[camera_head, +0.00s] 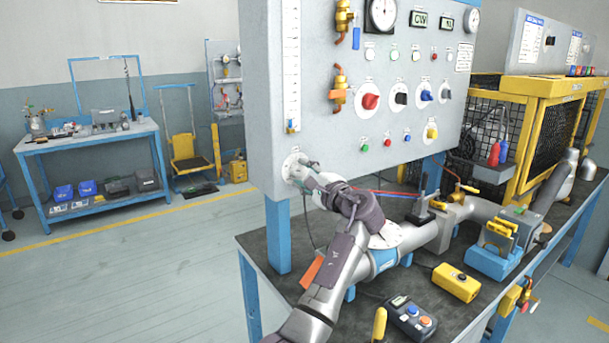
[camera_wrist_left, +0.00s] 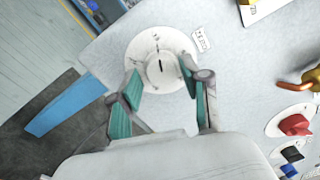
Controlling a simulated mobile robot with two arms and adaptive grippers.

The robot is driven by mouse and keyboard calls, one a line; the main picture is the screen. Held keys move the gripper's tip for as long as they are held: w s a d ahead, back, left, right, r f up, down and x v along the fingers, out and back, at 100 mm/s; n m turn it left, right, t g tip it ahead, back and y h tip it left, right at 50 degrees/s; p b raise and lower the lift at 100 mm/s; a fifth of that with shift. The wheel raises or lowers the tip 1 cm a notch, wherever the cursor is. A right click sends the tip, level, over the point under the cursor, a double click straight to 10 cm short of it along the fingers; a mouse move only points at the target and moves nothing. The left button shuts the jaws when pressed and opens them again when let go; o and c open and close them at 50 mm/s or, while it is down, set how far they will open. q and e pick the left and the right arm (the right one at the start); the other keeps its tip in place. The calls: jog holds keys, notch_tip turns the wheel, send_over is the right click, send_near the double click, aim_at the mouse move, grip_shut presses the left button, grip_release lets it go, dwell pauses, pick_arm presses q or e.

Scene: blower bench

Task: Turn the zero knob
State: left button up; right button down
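The zero knob (camera_wrist_left: 163,70) is a small pale knob with a dark slot mark, at the centre of a round white dial plate on the grey panel. A small printed label (camera_wrist_left: 201,40) is beside the plate. In the head view the dial plate (camera_head: 292,164) is at the panel's lower left, partly covered by my gripper. My left gripper (camera_wrist_left: 161,80) is open, its teal-padded fingers on either side of the knob. The fingertips lie over the plate; whether they touch the knob or panel I cannot tell. My right gripper is not in view.
The panel's coloured knobs (camera_head: 370,101) and orange valve fittings (camera_head: 339,90) are to the right. Below, the bench holds pipework (camera_head: 420,235), a yellow box (camera_head: 456,282) and a grey button box (camera_head: 409,317). Open floor (camera_head: 130,270) is at left.

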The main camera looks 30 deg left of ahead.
pick_arm(q)
jog(key=shift+o, duration=0.5)
jog(key=shift+r, duration=0.1)
jog(key=v, duration=1.2)
